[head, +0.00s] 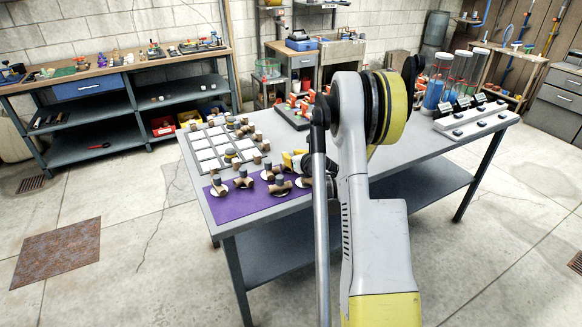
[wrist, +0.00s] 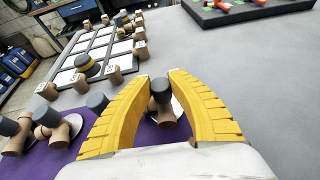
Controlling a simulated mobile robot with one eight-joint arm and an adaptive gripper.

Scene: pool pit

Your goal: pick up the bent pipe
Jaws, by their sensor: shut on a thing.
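My gripper (wrist: 158,76) has yellow ridged fingers, one on each side of a brown pipe piece with a dark grey end, which looks like the bent pipe (wrist: 161,88). The gripper is shut on it. The pipe is low over the purple mat (wrist: 146,132), with a white disc partly showing behind it; whether it touches the disc I cannot tell. In the head view my gripper (head: 293,160) is at the mat's far edge, partly hidden by my arm, and the held pipe cannot be made out clearly.
Other brown pipe pieces with grey ends (head: 243,179) stand close by on the mat. Behind is a board of white squares (head: 205,154) with fittings along its edge. A dark tray with red parts (head: 290,112) and clear cylinders (head: 455,80) stand farther along the table.

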